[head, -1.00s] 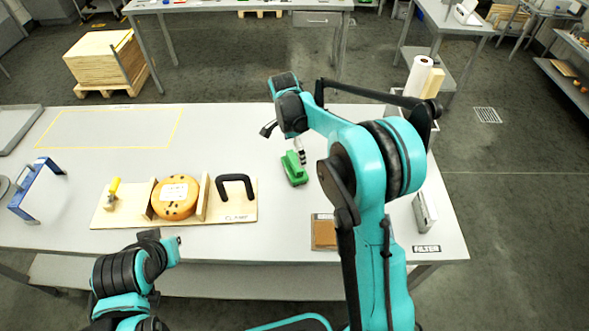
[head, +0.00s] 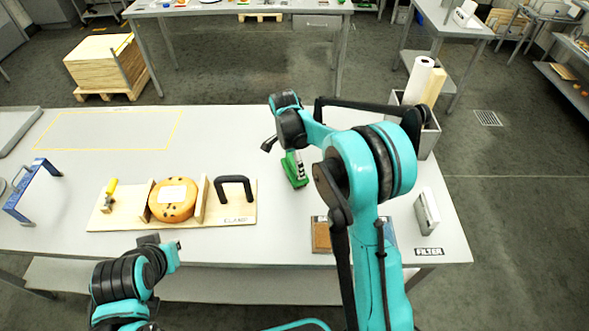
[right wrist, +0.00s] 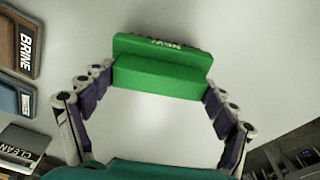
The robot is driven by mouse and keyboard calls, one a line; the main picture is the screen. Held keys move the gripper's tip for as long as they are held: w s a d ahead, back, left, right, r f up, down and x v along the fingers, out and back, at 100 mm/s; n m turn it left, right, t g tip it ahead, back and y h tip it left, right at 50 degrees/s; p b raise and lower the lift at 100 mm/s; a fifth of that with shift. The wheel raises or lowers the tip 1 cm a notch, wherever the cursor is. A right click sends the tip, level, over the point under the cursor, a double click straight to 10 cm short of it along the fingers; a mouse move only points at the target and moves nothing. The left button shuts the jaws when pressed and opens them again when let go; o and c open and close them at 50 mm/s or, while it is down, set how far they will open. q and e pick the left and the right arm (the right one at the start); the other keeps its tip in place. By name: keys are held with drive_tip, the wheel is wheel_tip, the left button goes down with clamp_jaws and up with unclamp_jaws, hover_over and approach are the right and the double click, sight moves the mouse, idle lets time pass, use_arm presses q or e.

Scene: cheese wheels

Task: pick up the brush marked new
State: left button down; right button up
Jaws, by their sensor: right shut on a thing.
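The green brush (head: 293,172) is right of the middle of the table in the head view. I cannot tell whether the brush touches the table. My left gripper (head: 172,250) hangs by the table's front edge, away from the brush; its opening is unclear.
A wooden board (head: 130,217) holds an orange cheese wheel (head: 173,208), a yellow-handled tool (head: 109,194) and a black handle (head: 234,181). A brown BRINE tray (head: 321,237) lies near the front edge. A bin with paper rolls (head: 418,80) stands at the back right.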

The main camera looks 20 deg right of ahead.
drive_tip(key=shift+r, duration=0.1)
wheel_tip(320, 180, up, 4)
drive_tip(key=shift+r+p, duration=0.25)
drive_tip(key=shift+p, duration=0.65)
drive_tip(key=s+d+r+p, duration=0.2)
drive_tip(key=s+d+r, duration=0.4)
drive_tip(key=s+d, duration=0.2)
drive_tip(key=shift+s+r, duration=0.15)
drive_tip(key=shift+s, duration=0.1)
drive_tip(key=o, duration=0.7)
drive_tip(key=shift+c, duration=1.4)
